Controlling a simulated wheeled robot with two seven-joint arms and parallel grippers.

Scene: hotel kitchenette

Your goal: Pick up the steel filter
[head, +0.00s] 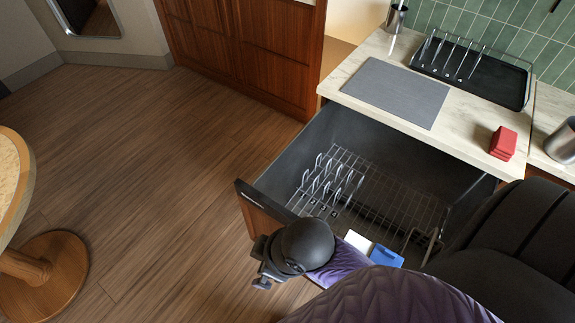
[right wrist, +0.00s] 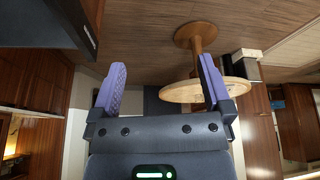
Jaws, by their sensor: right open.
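No object is clearly identifiable as the steel filter. Two steel vessels stand on the counter: a small steel cup (head: 396,18) with something sticking out at the back, and a larger steel cylinder (head: 563,142) cut off by the right edge. My right arm reaches over the drawer from the lower right in the head view. Its wrist end (head: 268,268) is left of the drawer front, well away from both vessels; its fingertips cannot be made out there. In the right wrist view my right gripper (right wrist: 162,82) is open, with nothing between its purple fingers. My left gripper is out of view.
An open drawer (head: 322,135) holds a wire rack (head: 375,205), a white item (head: 358,242) and a blue item (head: 386,257). The counter carries a grey mat (head: 395,90), a black rack tray (head: 497,82) and red blocks (head: 503,143). A round table (head: 10,180) stands left; floor between is clear.

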